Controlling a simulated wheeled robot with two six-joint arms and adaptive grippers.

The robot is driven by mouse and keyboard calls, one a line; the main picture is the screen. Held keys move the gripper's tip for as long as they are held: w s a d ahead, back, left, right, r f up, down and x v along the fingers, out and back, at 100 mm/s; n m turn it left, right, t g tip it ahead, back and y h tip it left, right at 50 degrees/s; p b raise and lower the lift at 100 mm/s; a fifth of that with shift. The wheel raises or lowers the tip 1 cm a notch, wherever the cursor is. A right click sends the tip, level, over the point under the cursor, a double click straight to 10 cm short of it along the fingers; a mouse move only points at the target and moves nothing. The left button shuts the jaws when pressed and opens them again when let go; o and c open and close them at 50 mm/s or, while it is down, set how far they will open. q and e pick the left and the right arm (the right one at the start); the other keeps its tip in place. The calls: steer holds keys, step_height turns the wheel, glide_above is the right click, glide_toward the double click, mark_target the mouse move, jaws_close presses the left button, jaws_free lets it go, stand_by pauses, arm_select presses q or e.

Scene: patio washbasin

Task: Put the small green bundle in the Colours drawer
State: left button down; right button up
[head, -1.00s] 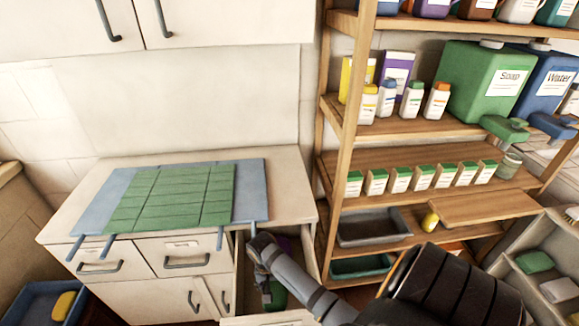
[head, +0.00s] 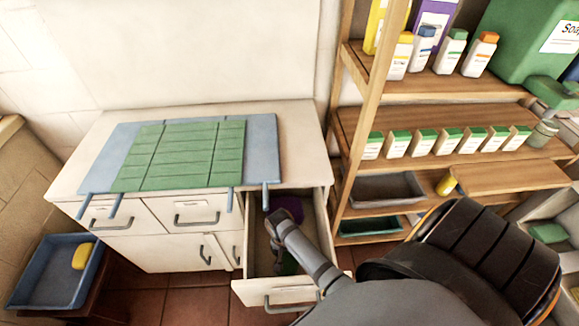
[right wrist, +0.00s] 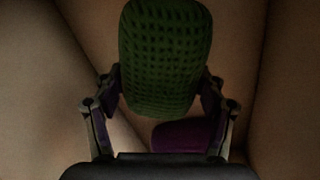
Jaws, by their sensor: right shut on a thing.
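The small green bundle (right wrist: 165,55) fills the upper middle of the right wrist view, with a knitted-looking surface. My right gripper (right wrist: 162,95) is shut on it, one finger on each side. In the head view my right wrist reaches into the open drawer (head: 276,291) at the right end of the white cabinet, and mostly hides the bundle. A purple thing (right wrist: 185,136) lies in the drawer beyond the bundle. I cannot read the drawer's label, nor tell whether the bundle touches the drawer floor. My left gripper is not in view.
A blue mat with green tiles (head: 190,155) covers the cabinet top; blue strips hang over its front edge. A wooden shelf (head: 430,125) with bottles and boxes stands close on the right. A blue tray (head: 45,285) with a yellow block is at lower left.

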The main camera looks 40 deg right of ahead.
mark_target(289, 258)
steer(key=shift+f, duration=1.7)
steer(key=shift+s, duration=0.1)
steer(key=o, duration=1.2)
steer(key=shift+f, duration=0.1)
steer(key=r, duration=0.8)
steer(key=w+a+r+p, duration=0.1)
steer(key=r, duration=0.3)
steer(key=shift+w+r, duration=0.1)
